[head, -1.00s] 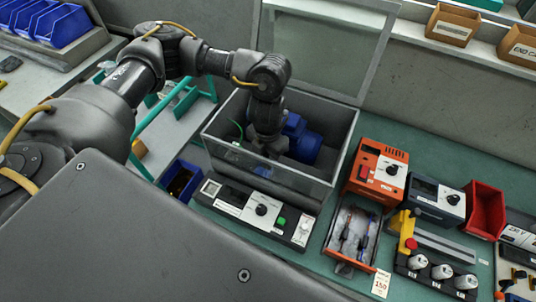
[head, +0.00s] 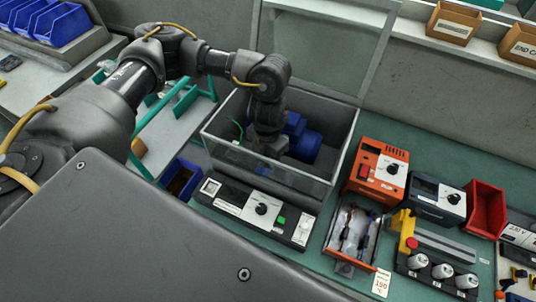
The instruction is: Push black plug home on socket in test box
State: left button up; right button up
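The test box (head: 350,140) stands on the green bench with its clear lid (head: 325,50) raised at the back. A blue pump motor (head: 305,145) sits inside it. My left arm reaches down into the box from above. My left gripper (head: 270,148) is low inside the box, just left of the blue motor; its fingertips are hard to make out behind the clear front wall. The black plug and the socket cannot be made out. A green wire (head: 237,128) shows at the box's left inside. My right gripper is not in view.
A control panel (head: 258,210) with a dial and a green button lies in front of the box. To the right are an orange unit (head: 377,172), an open drawer of tools (head: 352,232), a dark meter (head: 437,200) and a red bin (head: 486,208).

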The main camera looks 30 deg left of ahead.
pick_arm(q)
jog(key=shift+f, duration=0.3)
dwell(0.4)
jog(key=shift+s+f, duration=0.1)
dwell(0.6)
jog(key=o, duration=0.9)
jog(key=shift+o, duration=0.9)
jog(key=shift+d, duration=0.1)
jog(key=shift+s+f, duration=0.1)
